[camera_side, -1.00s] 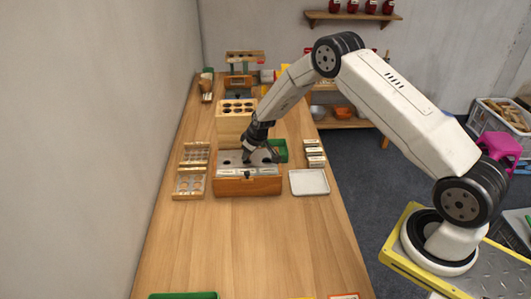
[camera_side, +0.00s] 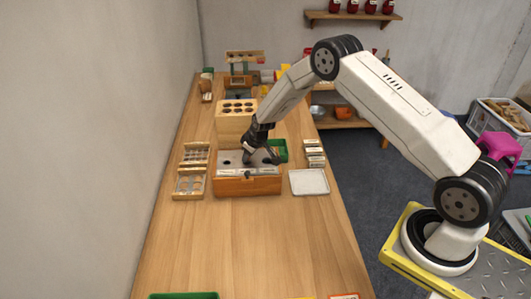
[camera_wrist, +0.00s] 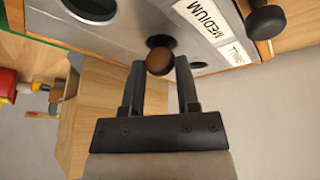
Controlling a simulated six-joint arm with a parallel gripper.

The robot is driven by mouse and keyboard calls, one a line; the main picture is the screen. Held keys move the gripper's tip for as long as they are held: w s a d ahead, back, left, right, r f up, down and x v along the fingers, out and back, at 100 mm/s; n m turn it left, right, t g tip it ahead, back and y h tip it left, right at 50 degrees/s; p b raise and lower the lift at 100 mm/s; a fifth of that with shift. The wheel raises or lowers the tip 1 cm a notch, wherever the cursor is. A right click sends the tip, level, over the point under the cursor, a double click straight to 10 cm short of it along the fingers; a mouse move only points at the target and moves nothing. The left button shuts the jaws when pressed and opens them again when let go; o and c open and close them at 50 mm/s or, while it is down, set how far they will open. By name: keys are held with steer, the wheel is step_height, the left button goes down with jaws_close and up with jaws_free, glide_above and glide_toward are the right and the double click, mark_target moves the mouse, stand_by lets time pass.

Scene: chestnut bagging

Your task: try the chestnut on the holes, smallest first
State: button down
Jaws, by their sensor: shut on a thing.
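A brown chestnut (camera_wrist: 159,62) sits between the fingertips of my gripper (camera_wrist: 160,72), which is shut on it. In the wrist view the chestnut overlaps the near edge of the middle hole (camera_wrist: 160,41) in the grey plate (camera_wrist: 132,38). A larger hole (camera_wrist: 92,8) lies to the left and a smaller hole (camera_wrist: 197,65) to the right. Labels read MEDIUM (camera_wrist: 208,18) and SMALL (camera_wrist: 236,53). In the side view my gripper (camera_side: 261,160) is over the plate of the wooden box (camera_side: 247,187); the chestnut cannot be made out there.
A dark round knob (camera_wrist: 266,21) stands out from the box front. A wooden block with holes (camera_side: 235,122) stands behind the box. Compartment trays (camera_side: 189,183) lie left, a pale tray (camera_side: 309,182) right, a green bin (camera_side: 280,147) behind right. The table in front is largely clear.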

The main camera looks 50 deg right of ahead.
jaws_free()
stand_by(0.4)
steer(key=shift+r, duration=0.15)
steer(key=shift+r, duration=2.85)
